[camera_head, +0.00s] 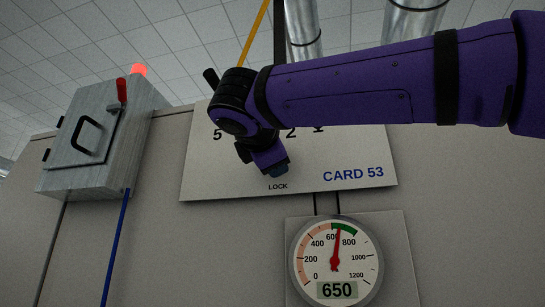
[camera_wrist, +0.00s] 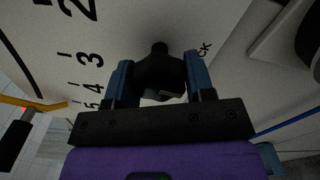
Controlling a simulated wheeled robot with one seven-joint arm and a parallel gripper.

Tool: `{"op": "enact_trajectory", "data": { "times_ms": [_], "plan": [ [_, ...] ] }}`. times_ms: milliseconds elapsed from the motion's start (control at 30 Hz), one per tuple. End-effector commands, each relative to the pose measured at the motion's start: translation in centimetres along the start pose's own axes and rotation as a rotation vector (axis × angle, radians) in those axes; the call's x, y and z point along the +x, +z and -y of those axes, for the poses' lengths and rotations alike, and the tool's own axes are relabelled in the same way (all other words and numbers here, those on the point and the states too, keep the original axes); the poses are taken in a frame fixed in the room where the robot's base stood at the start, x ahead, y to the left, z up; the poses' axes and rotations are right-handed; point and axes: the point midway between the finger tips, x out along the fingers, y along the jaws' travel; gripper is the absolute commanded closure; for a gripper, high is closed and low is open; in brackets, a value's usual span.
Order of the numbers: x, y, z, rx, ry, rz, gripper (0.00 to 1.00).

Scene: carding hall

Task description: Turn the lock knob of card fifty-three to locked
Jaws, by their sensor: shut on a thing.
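The cream panel (camera_head: 330,150) marked CARD 53 is on the grey machine face, with a LOCK label at its lower edge and a row of numbers above. In the wrist view a black knob (camera_wrist: 160,75) stands on the panel (camera_wrist: 125,35) beside the partly hidden LOCK lettering. My gripper (camera_wrist: 159,68) has its two blue fingers on either side of the knob and is shut on it. In the head view my gripper (camera_head: 279,170) is just above the LOCK label, and it hides the knob. The knob's pointing direction cannot be told.
A round gauge (camera_head: 336,262) reading 650 is below the panel. A grey box (camera_head: 105,140) with a red lever (camera_head: 121,90) and an orange-red lamp (camera_head: 139,69) is at the left. A blue cable (camera_head: 116,245) runs down from it. Metal ducts (camera_head: 302,25) hang above.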

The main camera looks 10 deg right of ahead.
Motion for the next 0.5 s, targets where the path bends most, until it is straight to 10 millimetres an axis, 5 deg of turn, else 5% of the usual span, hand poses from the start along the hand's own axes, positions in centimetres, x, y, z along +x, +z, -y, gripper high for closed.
{"op": "enact_trajectory", "data": {
  "times_ms": [500],
  "plan": [
    [-0.03,-0.17,0.16,-0.198,-0.002,-0.003,0.75]
  ]
}}
